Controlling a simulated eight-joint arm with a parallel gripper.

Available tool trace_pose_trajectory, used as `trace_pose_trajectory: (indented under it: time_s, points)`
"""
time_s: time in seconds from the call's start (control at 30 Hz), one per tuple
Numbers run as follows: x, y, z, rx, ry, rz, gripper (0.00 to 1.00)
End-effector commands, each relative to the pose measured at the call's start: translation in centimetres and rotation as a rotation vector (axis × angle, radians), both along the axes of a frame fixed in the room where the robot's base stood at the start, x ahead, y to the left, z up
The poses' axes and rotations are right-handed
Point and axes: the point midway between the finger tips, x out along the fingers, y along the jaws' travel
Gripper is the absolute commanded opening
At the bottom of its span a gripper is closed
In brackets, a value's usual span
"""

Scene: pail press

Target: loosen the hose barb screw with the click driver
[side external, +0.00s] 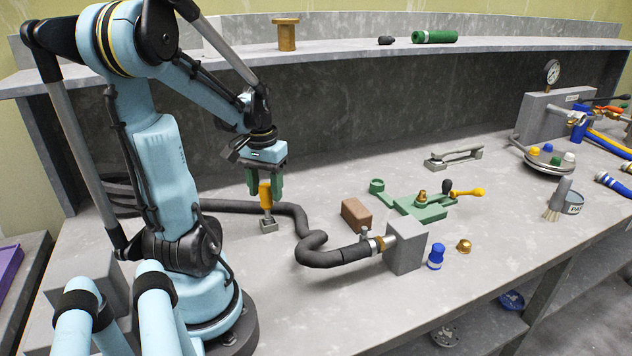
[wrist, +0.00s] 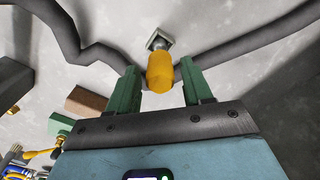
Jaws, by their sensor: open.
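The click driver (side external: 265,193) has a yellow-orange handle and stands upright in a small grey holder (side external: 268,226) on the bench. My gripper (side external: 266,189) is above the holder with its green fingers on either side of the handle. In the wrist view the driver's handle (wrist: 160,72) lies between the open fingertips (wrist: 157,82), with a gap visible on the right; contact on the left is hard to tell. The hose barb (side external: 378,243), with a clamp and small screw (side external: 364,232), joins the dark hose (side external: 335,256) to a grey block (side external: 406,247).
A brown block (side external: 356,213) lies near the hose. Behind the grey block are a green fixture (side external: 420,208) and a yellow-handled tool (side external: 467,192). A blue knob (side external: 436,257) and a brass cap (side external: 464,246) stand to its right. The hose runs close behind the holder.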

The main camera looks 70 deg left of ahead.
Motion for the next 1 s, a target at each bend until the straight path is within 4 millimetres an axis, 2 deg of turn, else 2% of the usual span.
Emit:
trace_pose_trajectory:
  time_s: [0.17, 0.4, 0.5, 0.67, 1.0]
  points:
    - [0.0, 0.0, 0.0, 0.000, 0.000, 0.000, 0.50]
    - [0.0, 0.0, 0.0, 0.000, 0.000, 0.000, 0.13]
    - [0.0, 0.0, 0.0, 0.000, 0.000, 0.000, 0.01]
    - [0.0, 0.0, 0.8, 0.000, 0.000, 0.000, 0.01]
    - [0.0, 0.0, 4.2, 0.000, 0.000, 0.000, 0.01]
